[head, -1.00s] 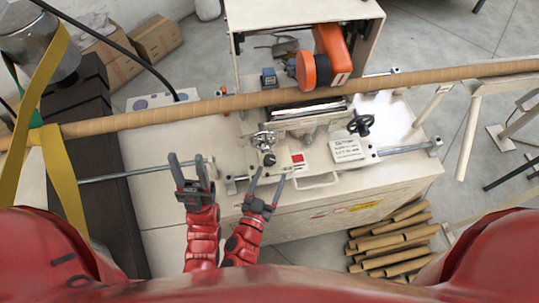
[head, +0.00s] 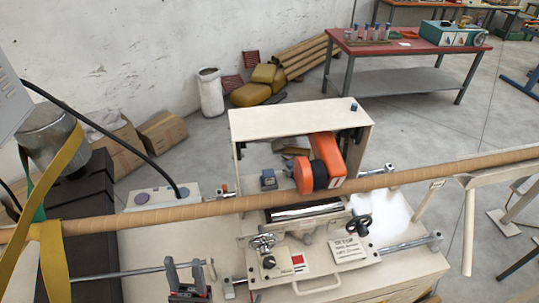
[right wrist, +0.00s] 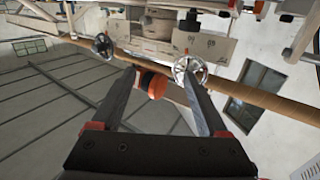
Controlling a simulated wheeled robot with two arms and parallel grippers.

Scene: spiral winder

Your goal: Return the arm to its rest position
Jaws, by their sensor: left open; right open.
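My left gripper (head: 187,280) is at the bottom of the head view, its fingers apart with nothing between them. It is in front of the winder, near the horizontal metal rod (head: 125,271). My right gripper (right wrist: 165,97) shows in the right wrist view, its two long fingers spread wide and empty. The right gripper is out of sight in the head view. Beyond its fingers, the right wrist view shows the orange winder head (right wrist: 152,82) and a handwheel (right wrist: 190,70). I cannot tell how far they are from the fingers.
A long brown paper tube (head: 230,205) runs across the spiral winder (head: 300,124). A yellow strap (head: 50,170) hangs at the left. Cardboard boxes (head: 163,134), a white bin (head: 211,93) and a red table (head: 400,46) stand behind.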

